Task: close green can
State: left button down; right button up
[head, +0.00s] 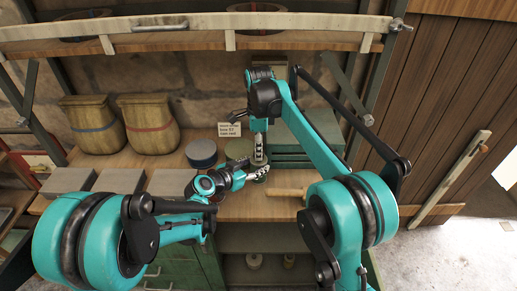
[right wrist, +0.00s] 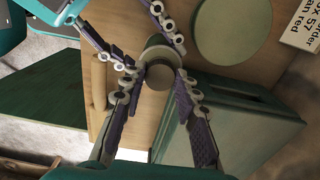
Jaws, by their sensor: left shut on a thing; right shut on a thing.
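A small green can (right wrist: 160,46) stands upright near the bench's front edge, with a grey-brown round cap (right wrist: 158,76) at its top. In the head view the can (head: 257,178) is mostly hidden between my grippers. My left gripper (head: 248,178) reaches in from the left and is shut around the can's body. Its fingers also show from the upper left in the right wrist view. My right gripper (head: 258,159) points down from above and is shut on the cap. Whether the cap sits fully down on the can cannot be told.
A wide green round can (head: 238,148) and a blue-grey one (head: 201,152) stand behind. A wooden handle (head: 285,192) lies right of the can. Green boxes (head: 300,143) are at the back right. Grey blocks (head: 120,181) and two wooden buckets (head: 148,124) are left. A note (head: 229,130) stands behind.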

jog(key=m, duration=1.1)
jog(key=shift+m, duration=0.3)
jog(key=o, duration=0.7)
jog(key=shift+o, duration=0.2)
jog(key=shift+r, duration=2.2)
jog(key=shift+o, duration=0.6)
